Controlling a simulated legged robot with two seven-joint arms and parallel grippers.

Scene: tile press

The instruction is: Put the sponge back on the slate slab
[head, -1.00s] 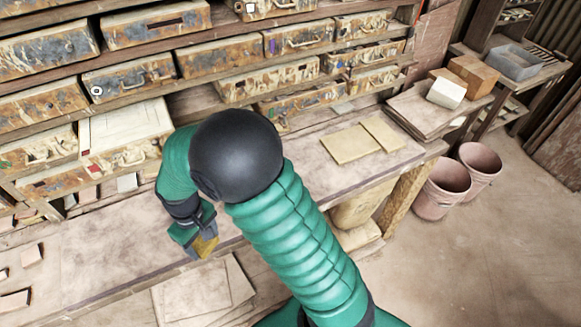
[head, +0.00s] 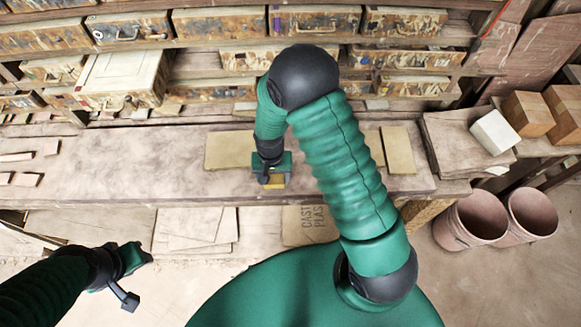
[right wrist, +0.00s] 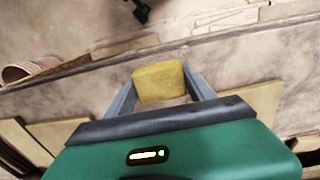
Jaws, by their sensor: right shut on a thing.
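The yellow sponge (head: 276,183) is between the fingers of my right gripper (head: 270,178), which is shut on it. In the right wrist view the sponge (right wrist: 160,84) sits squarely between the two grey fingers. It is over the long, dusty grey-brown slab (head: 130,165) on the bench, near the front edge. That slab is the likeliest slate slab. I cannot tell whether the sponge touches it. My left gripper (head: 130,277) is low at the left, in front of the bench and away from the slab; its opening is unclear.
Yellowish boards (head: 229,150) lie on the slab behind my right gripper, and another (head: 397,150) lies right of my arm. Small tile pieces (head: 26,179) lie at the left end. Drawers (head: 120,78) line the back. Buckets (head: 470,219) stand at the right. The slab's left middle is clear.

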